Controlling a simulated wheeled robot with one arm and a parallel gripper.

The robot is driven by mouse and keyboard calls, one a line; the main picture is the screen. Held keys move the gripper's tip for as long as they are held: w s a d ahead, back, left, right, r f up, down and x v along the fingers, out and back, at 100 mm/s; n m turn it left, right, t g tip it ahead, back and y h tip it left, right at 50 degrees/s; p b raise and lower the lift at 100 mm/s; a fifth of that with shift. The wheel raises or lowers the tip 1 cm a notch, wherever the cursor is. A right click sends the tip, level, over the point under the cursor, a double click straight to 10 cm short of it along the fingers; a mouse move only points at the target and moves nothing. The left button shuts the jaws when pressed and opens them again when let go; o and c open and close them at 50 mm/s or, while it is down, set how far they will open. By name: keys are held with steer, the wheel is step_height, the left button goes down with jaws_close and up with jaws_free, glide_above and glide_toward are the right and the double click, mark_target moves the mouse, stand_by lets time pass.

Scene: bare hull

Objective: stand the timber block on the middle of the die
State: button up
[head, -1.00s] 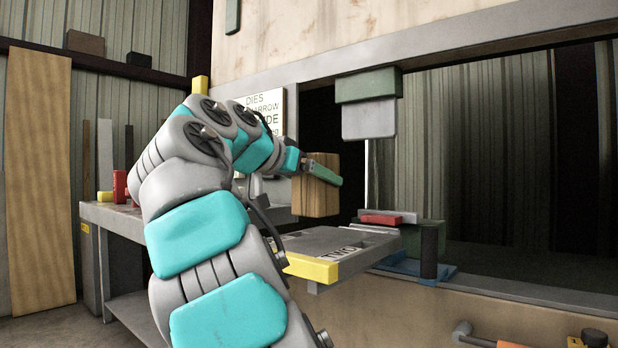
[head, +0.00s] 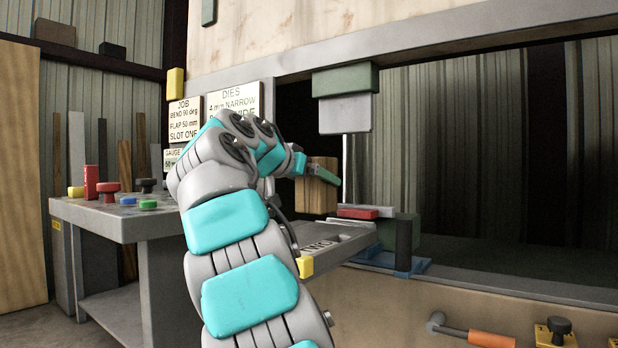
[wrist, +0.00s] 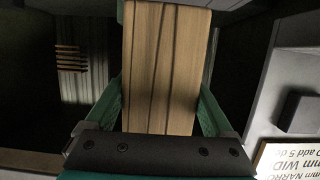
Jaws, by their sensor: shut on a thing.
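My gripper (head: 325,175) is shut on the timber block (head: 317,197), a tan wooden block held upright in the air. In the wrist view the timber block (wrist: 165,65) stands between the two green fingers. In the head view the block is left of and below the grey-and-green punch (head: 345,112). A dark green block (head: 388,232), apparently the die, sits low to the right of the timber block, partly hidden behind a grey plate and a dark post. The timber block appears apart from it. I cannot tell their depth gap.
A red bar (head: 358,212) lies by the green block, above a blue base (head: 380,260). A grey plate (head: 335,240) with a yellow corner juts out below the timber block. A grey bench (head: 120,215) with coloured knobs is at left. Sign boards (head: 235,100) hang behind my arm.

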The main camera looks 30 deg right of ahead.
steer(key=shift+r+p+x, duration=0.15)
steer(key=shift+p+x, duration=0.05)
steer(key=shift+x, duration=1.05)
steer(key=shift+r+p+x, duration=0.15)
steer(key=shift+r+x, duration=0.05)
steer(key=shift+x, duration=1.05)
steer(key=shift+r+p+x, duration=0.15)
steer(key=shift+p+x, duration=0.05)
steer(key=shift+x, duration=1.05)
steer(key=x, duration=0.6)
steer(key=shift+f, duration=0.3)
steer(key=shift+w, duration=0.1)
steer(key=o, duration=1.5)
steer(key=shift+a, duration=0.1)
steer(key=shift+b+v, duration=0.55)
steer(key=shift+v, duration=3.3)
